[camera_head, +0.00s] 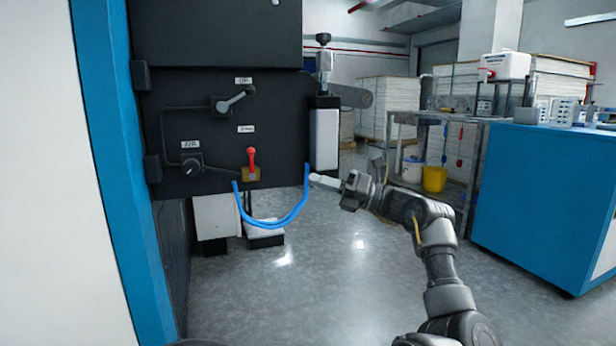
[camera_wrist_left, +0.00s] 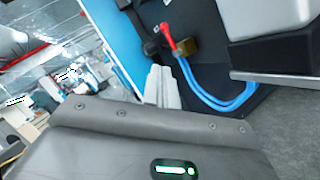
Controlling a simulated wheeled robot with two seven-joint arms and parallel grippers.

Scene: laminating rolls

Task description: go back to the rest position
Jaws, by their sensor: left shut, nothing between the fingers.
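My left gripper (camera_head: 318,179) is shut and empty in the head view. Its pale fingers point left, next to the right end of a blue hose and in front of the lower right edge of a black machine panel (camera_head: 215,125). I cannot tell whether they touch the hose. In the left wrist view the fingers (camera_wrist_left: 161,86) lie together with nothing between them. Beyond them are a red-handled valve (camera_wrist_left: 168,38) and the blue hose (camera_wrist_left: 215,100). My right gripper is in neither view.
The panel carries a red lever (camera_head: 252,160) and two grey-black knobs. The blue hose (camera_head: 272,224) hangs in a loop below it. A blue cabinet (camera_head: 535,190) stands at the right, with a shelf and yellow bucket (camera_head: 434,179) behind. The grey floor between is open.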

